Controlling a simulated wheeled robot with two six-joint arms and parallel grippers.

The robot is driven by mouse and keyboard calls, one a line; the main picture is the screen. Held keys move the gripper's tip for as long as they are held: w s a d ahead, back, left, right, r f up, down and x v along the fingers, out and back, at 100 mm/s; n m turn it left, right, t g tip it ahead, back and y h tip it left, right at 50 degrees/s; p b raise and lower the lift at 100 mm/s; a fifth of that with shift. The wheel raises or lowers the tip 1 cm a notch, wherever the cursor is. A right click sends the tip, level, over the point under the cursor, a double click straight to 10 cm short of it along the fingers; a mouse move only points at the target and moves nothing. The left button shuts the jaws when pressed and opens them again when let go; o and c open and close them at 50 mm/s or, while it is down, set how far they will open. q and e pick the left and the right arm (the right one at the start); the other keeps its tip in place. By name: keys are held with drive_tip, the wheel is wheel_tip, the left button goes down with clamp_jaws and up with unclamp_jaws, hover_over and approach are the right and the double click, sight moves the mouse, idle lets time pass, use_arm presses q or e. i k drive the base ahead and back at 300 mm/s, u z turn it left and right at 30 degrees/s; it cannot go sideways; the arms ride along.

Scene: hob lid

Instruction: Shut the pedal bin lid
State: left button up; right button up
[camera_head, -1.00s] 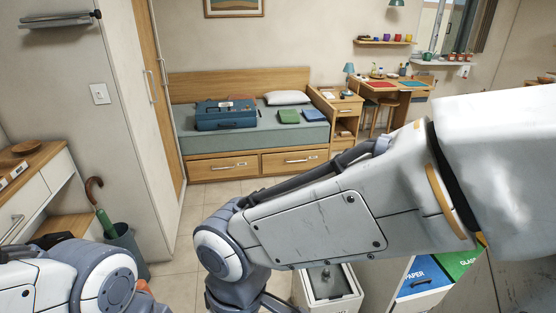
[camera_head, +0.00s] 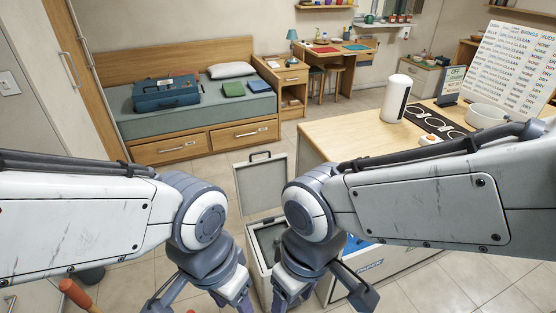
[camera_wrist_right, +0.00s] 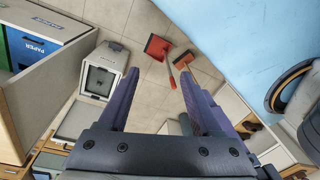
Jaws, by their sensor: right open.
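The pedal bin (camera_head: 257,268) is a pale box on the floor below and between my arms in the head view. Its grey lid (camera_head: 262,187) stands raised at the back, with a dark handle on its top edge. The dark inside shows partly; my right wrist covers some of it. My left gripper (camera_head: 213,306) hangs left of the bin, its fingers apart and tips cut off by the frame. My right gripper (camera_head: 300,305) hangs in front of the bin, open and empty. The right wrist view shows its spread fingers (camera_wrist_right: 158,77) and a pale bin (camera_wrist_right: 104,71) beyond the left finger.
A wooden-topped counter (camera_head: 345,138) with a hob stands close right of the bin. A paper bin (camera_wrist_right: 30,45) is under it. A red dustpan (camera_wrist_right: 157,47) lies on the floor. The bed (camera_head: 200,119) is farther back, with clear floor before it.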

sight(259, 183)
drive_tip(key=z, duration=1.7)
drive_tip(key=i, duration=1.2)
drive_tip(key=u, duration=2.75)
